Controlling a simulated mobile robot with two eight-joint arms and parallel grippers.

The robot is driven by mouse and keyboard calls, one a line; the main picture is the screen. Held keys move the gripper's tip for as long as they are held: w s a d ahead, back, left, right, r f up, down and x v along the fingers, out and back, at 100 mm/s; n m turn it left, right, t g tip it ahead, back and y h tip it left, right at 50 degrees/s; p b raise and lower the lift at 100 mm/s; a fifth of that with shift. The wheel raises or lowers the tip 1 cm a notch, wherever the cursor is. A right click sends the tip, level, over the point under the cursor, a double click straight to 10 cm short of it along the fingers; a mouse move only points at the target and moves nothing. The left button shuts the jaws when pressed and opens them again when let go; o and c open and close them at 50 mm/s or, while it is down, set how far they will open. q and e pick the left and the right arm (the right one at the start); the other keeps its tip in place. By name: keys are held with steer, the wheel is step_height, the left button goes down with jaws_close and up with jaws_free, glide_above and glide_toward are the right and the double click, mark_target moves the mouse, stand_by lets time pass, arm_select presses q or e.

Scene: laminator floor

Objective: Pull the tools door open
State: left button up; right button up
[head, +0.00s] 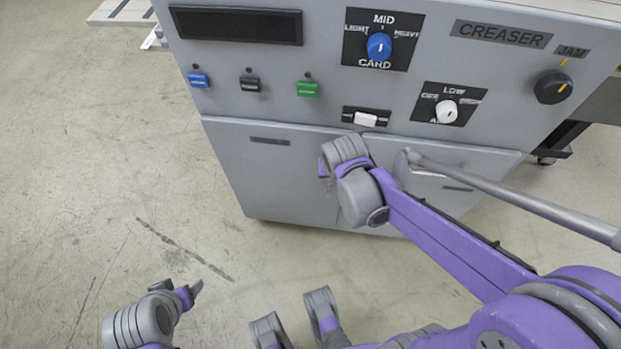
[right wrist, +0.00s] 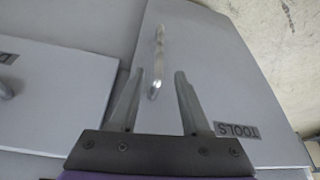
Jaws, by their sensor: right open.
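The grey tools door (head: 270,185) is on the lower left front of the creaser machine and looks shut, flush with the front. In the right wrist view the tools door (right wrist: 215,75) shows its TOOLS label (right wrist: 236,130) upside down. Its silvery bar handle (right wrist: 158,62) stands between the lines of my open right gripper's fingers (right wrist: 152,90), mostly beyond the tips; I see no grip on it. In the head view my right wrist hides the handle and the gripper's fingers. My left gripper (head: 190,290) is low at the left, away from the door; its jaws are unclear.
A second door (head: 470,165) is beside the tools door, with its own handle (right wrist: 7,88). Above are knobs, several buttons and a white switch (head: 365,119) on the control panel. The concrete floor (head: 110,170) left of the machine is clear.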

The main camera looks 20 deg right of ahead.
mark_target(329, 180)
steer(key=b+x, duration=0.3)
steer(key=x, duration=0.8)
jaws_close()
stand_by(1.2)
